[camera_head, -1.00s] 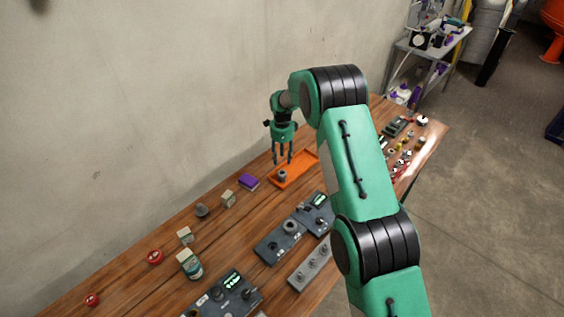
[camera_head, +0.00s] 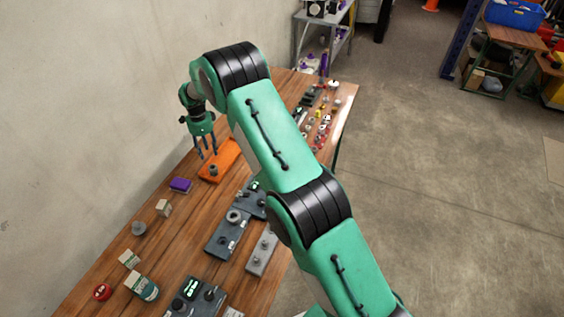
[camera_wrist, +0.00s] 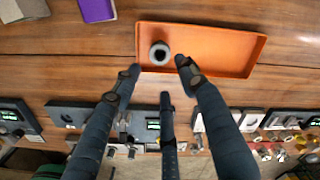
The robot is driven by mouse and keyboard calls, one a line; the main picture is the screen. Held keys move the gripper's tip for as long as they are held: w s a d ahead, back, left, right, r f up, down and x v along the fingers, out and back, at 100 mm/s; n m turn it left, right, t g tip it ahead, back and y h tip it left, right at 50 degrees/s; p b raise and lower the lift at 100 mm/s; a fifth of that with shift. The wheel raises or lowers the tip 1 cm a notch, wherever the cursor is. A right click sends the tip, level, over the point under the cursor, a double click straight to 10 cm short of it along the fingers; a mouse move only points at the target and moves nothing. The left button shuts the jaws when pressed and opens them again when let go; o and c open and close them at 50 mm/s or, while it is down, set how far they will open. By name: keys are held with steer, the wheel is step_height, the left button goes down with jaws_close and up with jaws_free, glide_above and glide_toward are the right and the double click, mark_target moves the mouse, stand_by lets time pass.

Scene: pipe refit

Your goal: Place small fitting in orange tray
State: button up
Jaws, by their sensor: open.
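The orange tray (camera_head: 231,152) lies on the wooden table near the wall side, partly hidden by my arm in the head view. It shows whole in the wrist view (camera_wrist: 215,45). A small grey round fitting (camera_wrist: 159,53) with a dark hole sits inside the tray, near its left end. It also shows in the head view (camera_head: 213,170). My gripper (camera_head: 208,155) is above the tray's left end. In the wrist view its fingers (camera_wrist: 160,80) are spread and empty, with the fitting beyond the tips and apart from them.
A purple block (camera_head: 181,185), a beige block (camera_head: 163,207) and a grey knob-like part (camera_head: 139,228) stand left of the tray. Dark panels (camera_head: 228,234) and a grey plate with pegs (camera_head: 262,252) lie nearer. Several small parts crowd the table's far end.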

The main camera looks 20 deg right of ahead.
steer(key=s+d+r+n+t, duration=0.1)
steer(key=s+d+r+n, duration=0.25)
steer(key=s+r, duration=0.65)
steer(key=s+d+r+n+t, duration=0.15)
steer(key=s+d+r, duration=0.3)
steer(key=r, duration=1.05)
steer(key=s+d+r+n, duration=0.35)
steer(key=s+r, duration=0.45)
steer(key=r, duration=0.4)
steer(key=s+d+r+n+t, duration=0.15)
steer(key=s+r, duration=0.25)
steer(key=s, duration=0.5)
steer(key=s+d+r+n, duration=0.2)
steer(key=s+r+n, duration=0.1)
steer(key=s, duration=0.7)
steer(key=s+d+f+n, duration=0.1)
steer(key=s+n, duration=0.1)
steer(key=s, duration=0.6)
steer(key=s+d+f+n+t, duration=0.1)
steer(key=s+n, duration=0.2)
steer(key=s, duration=0.6)
steer(key=shift+d+f+t, duration=0.15)
steer(key=shift+d+t, duration=0.15)
steer(key=shift+d, duration=0.05)
